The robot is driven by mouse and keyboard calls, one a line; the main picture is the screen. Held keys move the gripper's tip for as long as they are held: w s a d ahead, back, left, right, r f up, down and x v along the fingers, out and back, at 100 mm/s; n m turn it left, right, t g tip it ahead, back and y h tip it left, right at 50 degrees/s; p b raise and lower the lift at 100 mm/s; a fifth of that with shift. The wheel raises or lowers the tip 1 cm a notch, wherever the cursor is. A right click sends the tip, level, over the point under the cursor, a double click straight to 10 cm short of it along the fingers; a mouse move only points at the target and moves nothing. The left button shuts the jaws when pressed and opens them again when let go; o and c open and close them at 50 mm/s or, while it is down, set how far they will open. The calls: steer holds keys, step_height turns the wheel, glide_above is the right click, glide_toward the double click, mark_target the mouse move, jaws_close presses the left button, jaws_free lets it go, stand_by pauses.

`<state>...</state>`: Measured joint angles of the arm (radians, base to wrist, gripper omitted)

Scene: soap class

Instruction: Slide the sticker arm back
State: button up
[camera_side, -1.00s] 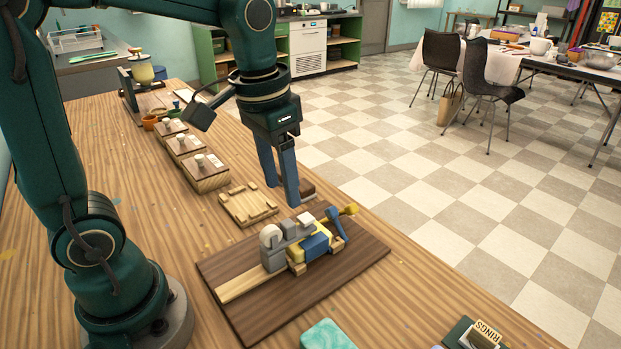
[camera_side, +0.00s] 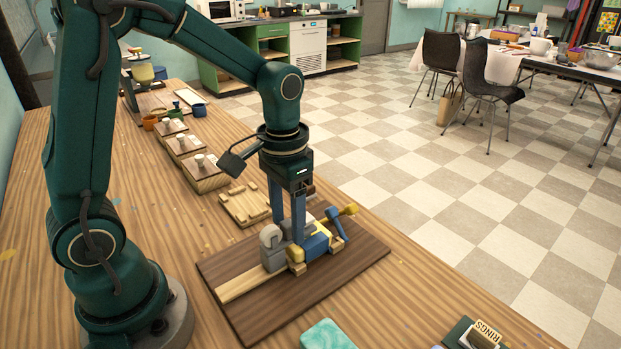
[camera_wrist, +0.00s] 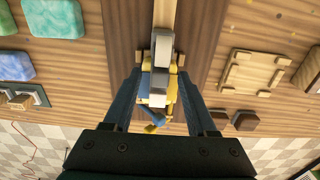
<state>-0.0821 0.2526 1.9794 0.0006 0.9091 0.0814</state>
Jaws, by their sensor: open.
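A small machine stands on a dark brown board (camera_side: 352,262) in the side view. It has a grey body (camera_side: 272,258) with a pale roll (camera_side: 271,235), a yellow block, a blue part (camera_side: 316,243) and a lever with a yellow knob (camera_side: 350,209). A pale wooden strip (camera_side: 238,285) runs out from its left end. I cannot tell for sure which part is the sticker arm. My gripper (camera_side: 289,234) is open and low over the machine. In the wrist view its fingers (camera_wrist: 160,74) stand either side of the grey and yellow parts; contact is unclear.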

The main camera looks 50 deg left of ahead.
jaws_close()
stand_by(1.4)
